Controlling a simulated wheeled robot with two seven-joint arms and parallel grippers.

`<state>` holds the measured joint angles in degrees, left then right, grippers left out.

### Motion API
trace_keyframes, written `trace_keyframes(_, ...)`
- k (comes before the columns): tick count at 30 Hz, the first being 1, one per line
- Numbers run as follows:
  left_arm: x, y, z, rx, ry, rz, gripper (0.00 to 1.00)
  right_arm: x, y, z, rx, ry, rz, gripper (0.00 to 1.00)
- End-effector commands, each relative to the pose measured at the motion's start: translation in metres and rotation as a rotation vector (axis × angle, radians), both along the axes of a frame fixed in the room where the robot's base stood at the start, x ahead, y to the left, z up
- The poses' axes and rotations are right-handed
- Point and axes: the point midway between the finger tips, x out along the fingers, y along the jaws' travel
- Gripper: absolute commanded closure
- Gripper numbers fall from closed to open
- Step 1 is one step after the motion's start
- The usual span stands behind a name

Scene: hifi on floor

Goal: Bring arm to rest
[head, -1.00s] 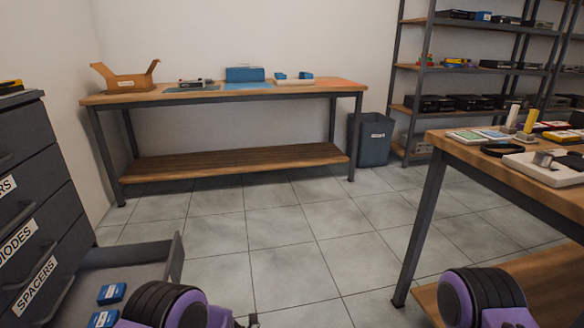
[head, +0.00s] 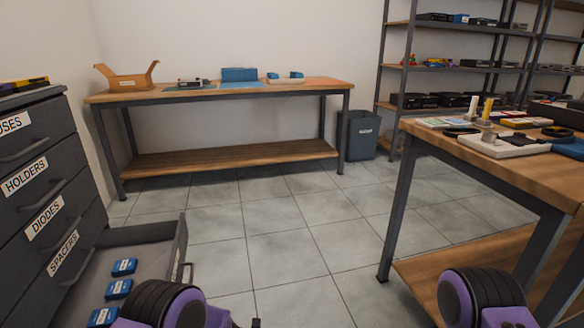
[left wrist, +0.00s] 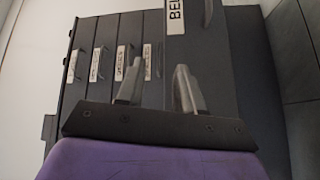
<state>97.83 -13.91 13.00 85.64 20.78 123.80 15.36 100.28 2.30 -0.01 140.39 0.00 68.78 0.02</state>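My left arm comes in at the bottom of the head view, above the open drawer's near side; its gripper is almost wholly cut off by the lower edge. In the left wrist view my left gripper (left wrist: 158,88) has its two fingers apart with nothing between them. It points toward the front of a dark drawer cabinet (left wrist: 125,50). My right arm shows at the lower right of the head view, beside the right workbench; its gripper is out of view.
The grey cabinet (head: 38,165) at left has its bottom drawer (head: 140,234) pulled out, with three blue boxes (head: 118,289) inside. A workbench (head: 425,150) stands close at right. Another bench (head: 220,95), a bin (head: 358,135) and shelves stand behind. Tiled floor between is clear.

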Motion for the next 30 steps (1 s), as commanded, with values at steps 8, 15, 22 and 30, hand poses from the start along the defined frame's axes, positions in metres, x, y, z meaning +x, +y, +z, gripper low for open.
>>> trace_keyframes(8, -0.018, -0.003, -0.056, 0.128, 0.393, -0.253, 0.64, -0.001, 0.000, -0.005, 0.001, 0.001, -0.001, 0.57)
trace_keyframes(15, -0.082, 0.009, -0.134, 0.245, 0.856, -0.519, 0.64, -0.002, 0.001, -0.024, 0.003, 0.004, -0.002, 0.57)
trace_keyframes(22, -0.185, 0.030, -0.196, 0.278, 1.283, -0.753, 0.64, -0.004, 0.002, -0.047, 0.005, 0.006, -0.003, 0.57)
trace_keyframes(30, -0.285, 0.049, -0.221, 0.221, 1.588, -0.910, 0.64, -0.005, 0.003, -0.070, 0.006, 0.007, -0.004, 0.57)
